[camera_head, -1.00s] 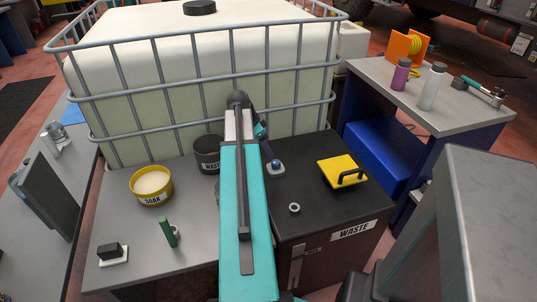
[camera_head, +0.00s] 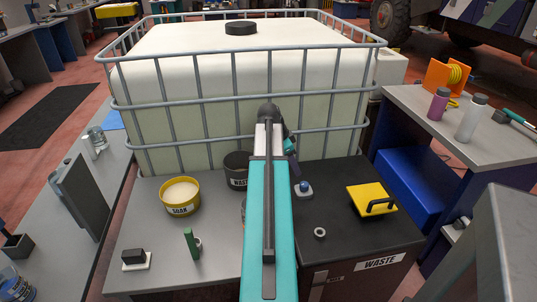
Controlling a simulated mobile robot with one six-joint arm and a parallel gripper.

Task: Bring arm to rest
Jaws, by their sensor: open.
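My teal arm (camera_head: 266,235) reaches forward from the bottom of the picture, over the bench between the grey top and the black waste cabinet. Its dark wrist joint (camera_head: 269,115) is at the far end, in front of the caged tank. Only a small teal and dark part of the end shows beyond the wrist, near a small blue-topped item (camera_head: 304,188). The fingers of my gripper are hidden behind the arm, and nothing held can be seen.
A yellow SOAK tub (camera_head: 180,208), a dark waste bin (camera_head: 236,180), a green upright item (camera_head: 191,245) and a black-and-white block (camera_head: 135,262) stand on the grey bench. A yellow handled lid (camera_head: 372,203) and a ring (camera_head: 320,232) lie on the black cabinet (camera_head: 345,225). The caged tank (camera_head: 200,110) stands behind.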

